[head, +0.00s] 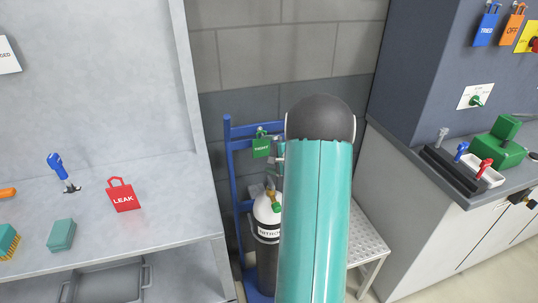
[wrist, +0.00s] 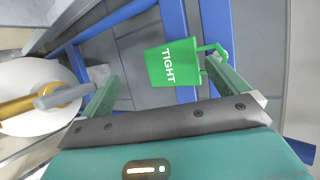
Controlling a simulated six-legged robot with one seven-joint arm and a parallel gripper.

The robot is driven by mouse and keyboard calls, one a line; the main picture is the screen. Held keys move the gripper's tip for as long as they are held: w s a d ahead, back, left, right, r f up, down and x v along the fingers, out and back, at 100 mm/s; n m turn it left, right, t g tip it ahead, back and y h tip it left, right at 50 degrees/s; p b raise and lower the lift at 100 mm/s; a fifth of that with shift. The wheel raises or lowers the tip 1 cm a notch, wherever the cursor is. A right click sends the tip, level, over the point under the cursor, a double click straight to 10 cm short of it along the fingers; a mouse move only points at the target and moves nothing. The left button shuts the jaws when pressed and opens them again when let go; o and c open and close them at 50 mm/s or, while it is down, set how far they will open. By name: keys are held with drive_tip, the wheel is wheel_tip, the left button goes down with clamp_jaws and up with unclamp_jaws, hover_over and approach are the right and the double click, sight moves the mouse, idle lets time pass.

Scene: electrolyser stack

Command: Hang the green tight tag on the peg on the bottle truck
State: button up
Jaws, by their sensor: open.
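The green TIGHT tag (head: 261,147) hangs upright against the upper part of the blue bottle truck (head: 231,165), just left of my arm. In the wrist view, the tag (wrist: 172,63) shows its white lettering, and its loop reaches to the right finger. My gripper (wrist: 160,75) is open, with its two green fingers apart and the tag in the gap just past their tips. The loop overlaps the right fingertip; I cannot tell whether they touch. The peg itself is not clearly visible, so the loop's seat on it cannot be made out. In the head view, my arm hides most of the gripper.
A white-topped nitrogen bottle (head: 267,235) with a brass valve stands in the truck, close to the left finger in the wrist view. A grey bench with a red LEAK tag (head: 122,195) is at left. A counter with a green device (head: 500,148) is at right.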

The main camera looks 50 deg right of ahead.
drive_tip(key=d+v, duration=0.1)
drive_tip(key=v, duration=1.2)
drive_tip(key=shift+s+a, duration=0.3)
drive_tip(key=shift+a, duration=0.2)
drive_tip(key=shift+r, duration=0.15)
drive_tip(key=w+a+r+n+g+y, duration=0.1)
drive_tip(key=a+r+n+g+y, duration=0.15)
drive_tip(key=a, duration=0.65)
drive_tip(key=w+a+r+n+g+y, duration=0.1)
drive_tip(key=a+r+n+y, duration=0.2)
drive_tip(key=a, duration=0.7)
drive_tip(key=w+a+r+n+g+y, duration=0.1)
drive_tip(key=w+a+r+n+g, duration=0.15)
drive_tip(key=a+n, duration=0.45)
drive_tip(key=s+a+r+n+g+h, duration=0.1)
drive_tip(key=s+a+r+n+h, duration=0.1)
drive_tip(key=s+a+n, duration=0.2)
drive_tip(key=s+a+r+n+g+h, duration=0.1)
drive_tip(key=s+a+r+n+h, duration=0.1)
drive_tip(key=s+a, duration=0.9)
drive_tip(key=shift+a+r+n+h, duration=0.4)
drive_tip(key=shift+a+n+h, duration=0.35)
drive_tip(key=shift+a+n, duration=0.4)
